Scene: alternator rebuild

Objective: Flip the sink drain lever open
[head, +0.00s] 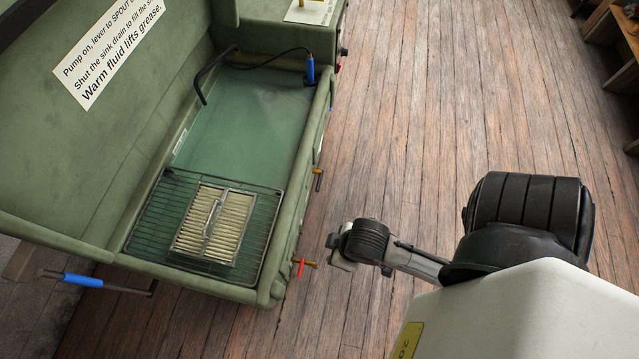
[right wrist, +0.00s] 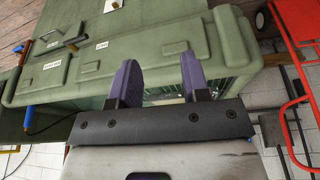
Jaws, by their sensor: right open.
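The green sink (head: 283,165) stands at the left of the head view, its lid raised, with fluid in its basin. A red-handled brass lever (head: 301,265) sticks out low on its right side, near the front corner. A second lever (head: 318,178), brass with a dark handle, sits farther back on that side. I cannot read which one is the drain. My right gripper (head: 342,252) is just right of the red lever, apart from it. In the right wrist view its two purple fingers (right wrist: 155,78) are open and empty, facing the sink's green wall (right wrist: 75,85). My left gripper is out of view.
A wire rack (head: 148,222) with a ribbed filter-like panel (head: 214,225) lies in the basin. A red tubular frame (right wrist: 298,95) shows in the right wrist view. The wooden floor (head: 430,100) is clear right of the sink.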

